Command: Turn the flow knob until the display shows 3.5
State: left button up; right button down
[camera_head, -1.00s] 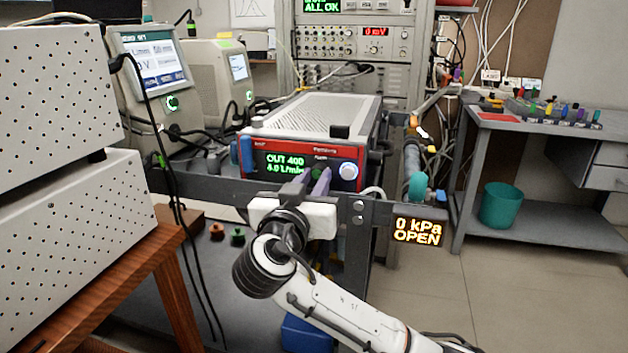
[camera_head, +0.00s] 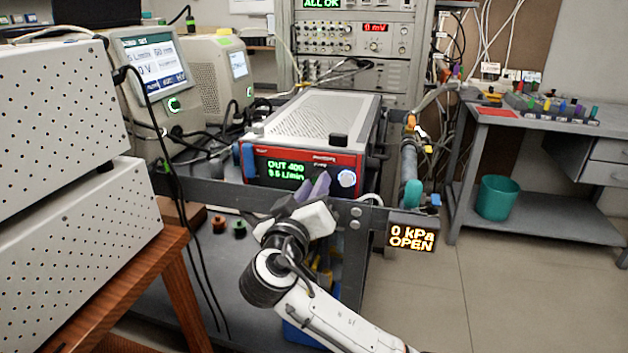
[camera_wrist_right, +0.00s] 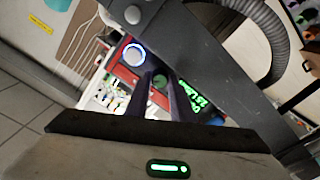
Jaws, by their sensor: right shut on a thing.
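The red-fronted box (camera_head: 310,158) sits on the cart shelf. Its green display (camera_head: 285,170) reads OUT 400 above an L/min value that looks like 3.5 or 9.5; the first digit is blurred. My right gripper (camera_head: 318,183) reaches the front panel, its purple-grey fingers tilted. It is shut on the green flow knob (camera_wrist_right: 160,80), which shows between the fingers in the right wrist view and is mostly hidden by them in the head view. A white lit button (camera_head: 347,178) is right of the fingers. My left gripper is not in view.
The dark cart rail (camera_head: 225,191) runs just below the box. A sign reading 0 kPa OPEN (camera_head: 412,237) hangs at the rail's right end. White perforated boxes (camera_head: 60,120) stand close on the left. The floor at right is clear.

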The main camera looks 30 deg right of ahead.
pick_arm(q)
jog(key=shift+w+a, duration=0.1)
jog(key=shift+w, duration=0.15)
pick_arm(e)
jog(key=shift+f, duration=0.1)
jog(key=c, duration=1.5)
grip_release()
jog(key=shift+c, duration=0.2)
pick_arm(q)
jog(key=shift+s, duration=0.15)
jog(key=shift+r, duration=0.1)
